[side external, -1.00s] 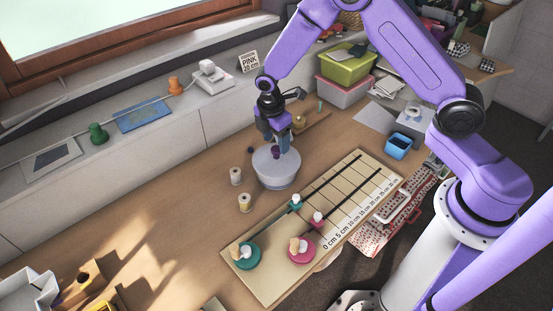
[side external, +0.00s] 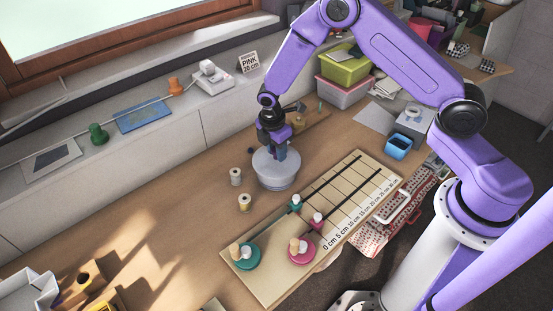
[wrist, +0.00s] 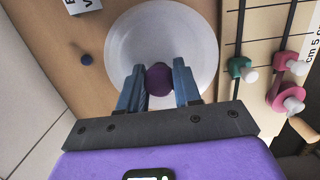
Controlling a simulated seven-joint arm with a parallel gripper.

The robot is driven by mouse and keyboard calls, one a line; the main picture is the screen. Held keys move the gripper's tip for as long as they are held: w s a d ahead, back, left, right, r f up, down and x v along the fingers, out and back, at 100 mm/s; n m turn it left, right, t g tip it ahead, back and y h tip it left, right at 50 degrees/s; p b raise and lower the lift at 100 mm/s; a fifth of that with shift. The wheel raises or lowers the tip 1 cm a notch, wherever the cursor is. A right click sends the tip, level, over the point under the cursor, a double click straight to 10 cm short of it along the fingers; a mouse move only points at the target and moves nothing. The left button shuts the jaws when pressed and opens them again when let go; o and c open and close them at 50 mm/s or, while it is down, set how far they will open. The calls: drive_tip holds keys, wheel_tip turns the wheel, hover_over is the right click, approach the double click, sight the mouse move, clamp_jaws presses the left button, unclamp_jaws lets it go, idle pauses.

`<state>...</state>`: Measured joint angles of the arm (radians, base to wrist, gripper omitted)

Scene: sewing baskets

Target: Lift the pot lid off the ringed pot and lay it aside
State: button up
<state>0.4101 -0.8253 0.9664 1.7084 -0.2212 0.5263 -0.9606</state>
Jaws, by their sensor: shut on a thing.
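The pot lid (wrist: 190,38) is a pale round disc with a dark purple knob (wrist: 159,80) at its centre. It sits on the ringed pot (side external: 277,184), a pale grey pot on the wooden table, and appears level. My gripper (side external: 279,156) points down from above and is shut on the knob. In the wrist view my gripper's two blue-grey fingers (wrist: 159,88) stand on either side of the knob. The fingers hide most of the knob in the side view. Most of the pot's body is hidden under the lid in the wrist view.
Two thread spools (side external: 235,176) (side external: 244,202) stand left of the pot. The measuring board (side external: 285,250) with pink and green pegs lies in front and to the right. A small dark blue ball (wrist: 86,59) lies near the pot. Bare table (side external: 180,215) lies to the left.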

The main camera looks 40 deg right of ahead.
drive_tip(key=shift+r, duration=0.15)
drive_tip(key=shift+r, duration=0.55)
drive_tip(key=s+d+r, duration=0.3)
drive_tip(key=s+r, duration=0.8)
drive_tip(key=s, duration=0.2)
drive_tip(key=s+d+f, duration=0.1)
drive_tip(key=d+f, duration=0.5)
drive_tip(key=d, duration=0.5)
drive_tip(key=w+f, duration=0.3)
drive_tip(key=w, duration=0.1)
drive_tip(key=w+d+f, duration=0.1)
drive_tip(key=w+f, duration=0.2)
drive_tip(key=w, duration=0.1)
drive_tip(key=w+d+f, duration=0.1)
drive_tip(key=w+f, duration=0.2)
drive_tip(key=w, duration=0.2)
drive_tip(key=shift+d+f, duration=0.1)
drive_tip(key=shift+d, duration=0.1)
drive_tip(key=shift+w+f, duration=0.1)
drive_tip(key=shift+f, duration=1.65)
drive_tip(key=shift+f, duration=0.15)
